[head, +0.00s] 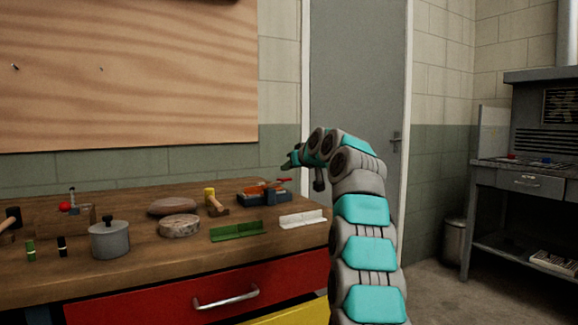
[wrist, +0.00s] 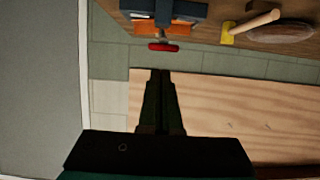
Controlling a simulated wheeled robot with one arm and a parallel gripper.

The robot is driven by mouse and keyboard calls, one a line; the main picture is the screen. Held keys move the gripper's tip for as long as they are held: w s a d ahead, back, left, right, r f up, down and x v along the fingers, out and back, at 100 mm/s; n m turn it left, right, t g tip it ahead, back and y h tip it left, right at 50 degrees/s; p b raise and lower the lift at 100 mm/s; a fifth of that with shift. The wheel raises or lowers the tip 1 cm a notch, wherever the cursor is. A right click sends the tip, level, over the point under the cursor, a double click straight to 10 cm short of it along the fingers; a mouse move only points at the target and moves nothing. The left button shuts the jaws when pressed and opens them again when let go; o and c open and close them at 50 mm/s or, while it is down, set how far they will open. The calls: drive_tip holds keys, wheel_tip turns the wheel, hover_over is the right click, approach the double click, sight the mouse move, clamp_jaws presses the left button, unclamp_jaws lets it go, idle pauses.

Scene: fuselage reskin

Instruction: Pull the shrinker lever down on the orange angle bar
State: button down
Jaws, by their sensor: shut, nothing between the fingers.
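The orange angle bar (head: 262,187) sits in a dark blue tool, the shrinker (head: 252,197), at the back right of the workbench. Its lever ends in a red handle (head: 285,180). In the wrist view the shrinker (wrist: 188,10), the orange bar (wrist: 178,28) and the red handle (wrist: 164,47) show at the top. My gripper (head: 287,165) is above the red handle in the head view. In the wrist view my gripper's fingertips (wrist: 160,72) are together and empty, lined up with the handle and apart from it.
A green angle bar (head: 237,232) and a white one (head: 302,219) lie in front of the shrinker. A yellow-headed mallet (head: 214,201) and a brown pad (head: 172,207) lie left of it. A grey pot (head: 109,240) stands further left. A wooden board (head: 125,75) hangs behind.

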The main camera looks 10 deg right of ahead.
drive_tip(key=shift+s+f+b, duration=0.1)
drive_tip(key=shift+f+b, duration=0.35)
drive_tip(key=shift+f, duration=0.35)
drive_tip(key=shift+s+f+b, duration=0.1)
drive_tip(key=shift+b, duration=0.25)
